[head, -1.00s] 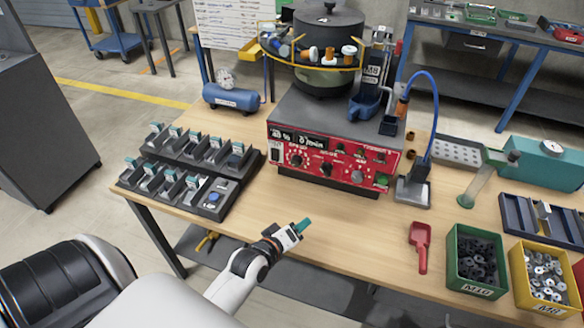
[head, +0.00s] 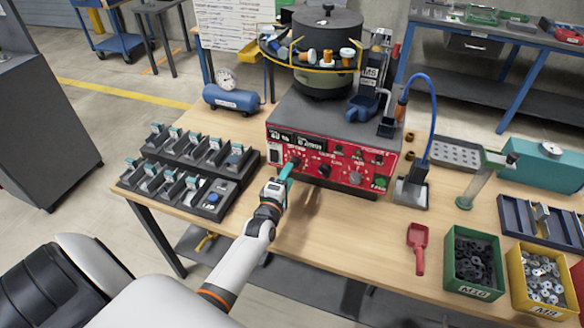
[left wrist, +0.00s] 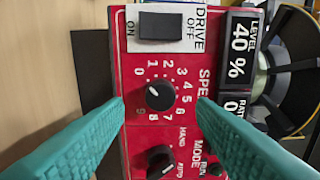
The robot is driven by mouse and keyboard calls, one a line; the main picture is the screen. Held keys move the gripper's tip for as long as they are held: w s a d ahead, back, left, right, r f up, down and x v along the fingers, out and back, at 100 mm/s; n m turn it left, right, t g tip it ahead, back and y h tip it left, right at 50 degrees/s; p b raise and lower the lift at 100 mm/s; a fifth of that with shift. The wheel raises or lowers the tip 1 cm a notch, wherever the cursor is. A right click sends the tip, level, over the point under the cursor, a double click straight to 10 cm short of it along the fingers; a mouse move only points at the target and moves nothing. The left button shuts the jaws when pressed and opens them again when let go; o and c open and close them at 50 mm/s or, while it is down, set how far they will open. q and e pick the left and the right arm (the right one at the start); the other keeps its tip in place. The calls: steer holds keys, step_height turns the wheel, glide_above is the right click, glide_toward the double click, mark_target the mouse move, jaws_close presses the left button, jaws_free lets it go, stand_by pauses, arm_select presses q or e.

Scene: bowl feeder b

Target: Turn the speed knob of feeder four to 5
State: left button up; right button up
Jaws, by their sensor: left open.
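The red feeder control panel (head: 335,165) faces me on the bench. Its black round speed knob (left wrist: 160,96) is in the middle of the left wrist view, ringed by white numbers 0 to 9. The knob's small white mark points towards the 0, away from the 5. My left gripper (head: 287,172) has teal fingers and is open in front of the panel's left part. In the left wrist view its fingertips stand on either side of the knob, apart from it. My right gripper is not in view.
The mode knob (left wrist: 160,160) and a drive switch (left wrist: 170,27) flank the speed knob. The feeder bowl (head: 327,60) stands above the panel. A card rack (head: 190,170) is left, a red scoop (head: 419,245) and a green bin (head: 472,288) right.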

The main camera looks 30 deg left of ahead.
mark_target(295, 163)
arm_select(q)
steer(key=shift+x, duration=2.05)
steer(key=shift+c, duration=0.5)
steer(key=c, duration=0.9)
